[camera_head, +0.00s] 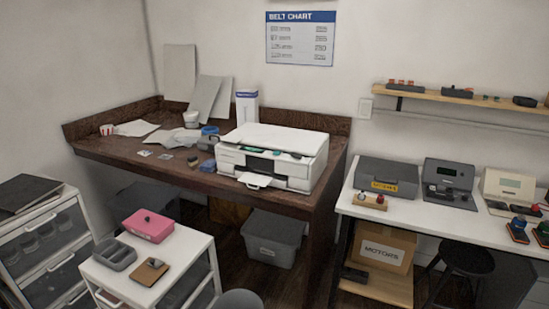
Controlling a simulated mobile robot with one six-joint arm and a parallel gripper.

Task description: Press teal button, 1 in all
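A white printer (272,155) stands on the dark wooden desk. Its front panel has a green display and a small teal-green spot (277,153) that may be a button; it is too small to be sure. At the far right, a small device with a dark teal or blue top (518,222) sits on the white table, with an orange-edged base. I cannot tell for certain which of these is the teal button. My gripper is not in view.
The dark desk (130,150) holds papers and small items. A white drawer cart (190,250) with a pink box (148,225) stands in front. The white table (400,208) at right carries grey devices. A black stool (466,262) and a motors box (385,248) are below it.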

